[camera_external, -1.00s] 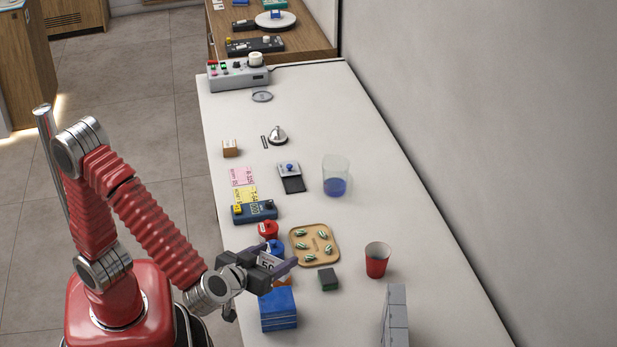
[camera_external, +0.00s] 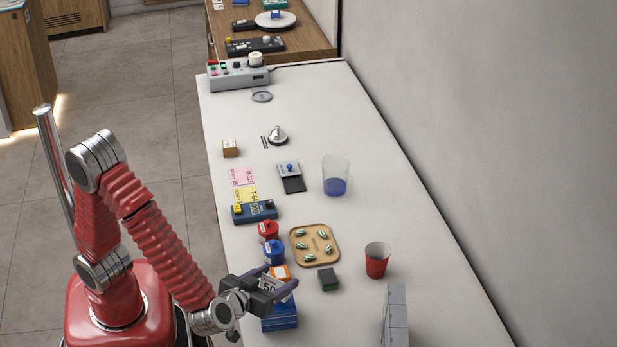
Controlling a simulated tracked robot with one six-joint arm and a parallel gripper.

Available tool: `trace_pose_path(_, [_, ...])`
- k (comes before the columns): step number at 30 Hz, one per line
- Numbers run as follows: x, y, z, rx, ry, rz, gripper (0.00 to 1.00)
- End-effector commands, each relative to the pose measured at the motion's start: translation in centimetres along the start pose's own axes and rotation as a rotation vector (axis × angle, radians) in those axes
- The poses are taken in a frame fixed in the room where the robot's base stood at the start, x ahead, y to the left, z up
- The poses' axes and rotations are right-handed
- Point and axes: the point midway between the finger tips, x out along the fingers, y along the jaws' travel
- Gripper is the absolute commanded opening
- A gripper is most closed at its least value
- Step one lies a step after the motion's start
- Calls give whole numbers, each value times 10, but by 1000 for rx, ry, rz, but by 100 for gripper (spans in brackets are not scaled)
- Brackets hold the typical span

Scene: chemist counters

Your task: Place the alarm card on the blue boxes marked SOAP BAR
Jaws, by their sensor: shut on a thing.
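My gripper (camera_external: 284,284) is shut on a pale card with dark print (camera_external: 270,285), only partly visible between the jaws. I cannot read the whole print. The gripper and card are over the blue boxes (camera_external: 280,318), a stack near the counter's left edge. The gripper hides the top of the stack. I cannot tell whether the card touches the boxes.
A dark green block (camera_external: 328,279), wooden tray (camera_external: 328,255) and red cup (camera_external: 377,260) stand to the right.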

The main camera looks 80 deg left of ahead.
Motion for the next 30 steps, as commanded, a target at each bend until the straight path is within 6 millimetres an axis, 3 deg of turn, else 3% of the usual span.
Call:
trace_pose_path(6, [8, 0, 20, 1, 1, -1, 38])
trace_pose_path(17, [9, 0, 22, 0, 0, -1, 38])
trace_pose_path(18, [9, 0, 23, -1, 0, -1, 59])
trace_pose_path(26, [9, 0, 22, -1, 0, 0, 77])
trace_pose_path(30, [9, 0, 22, -1, 0, 0, 77])
